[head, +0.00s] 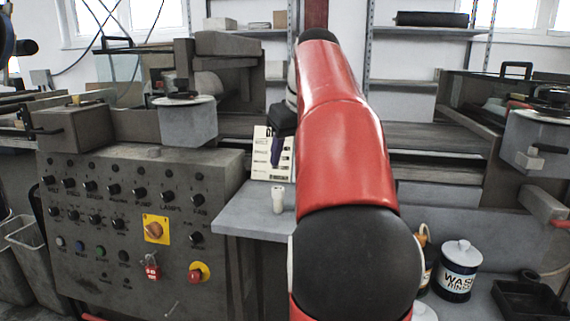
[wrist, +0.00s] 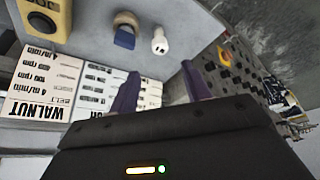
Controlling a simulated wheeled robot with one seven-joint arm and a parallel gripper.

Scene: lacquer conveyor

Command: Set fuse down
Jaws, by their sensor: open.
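The fuse, a small pale cylinder (head: 278,200), stands upright on the grey ledge (head: 238,212) beside the control cabinet. In the wrist view the white fuse (wrist: 160,43) is beyond the fingertips, apart from them, with dark marks on its face. My gripper (wrist: 160,80) is open, with two purple fingers and nothing between them. In the head view my gripper (head: 275,152) is in front of the printed card, above and behind the fuse. My red arm hides the ledge to the right.
The printed card (head: 258,160) stands at the back of the ledge. The wrist view shows a blue and tan knob-like piece (wrist: 125,32) and a yellow box (wrist: 46,18) near the fuse. The control cabinet (head: 130,245) is to the left. A wash tin (head: 459,270) stands lower right.

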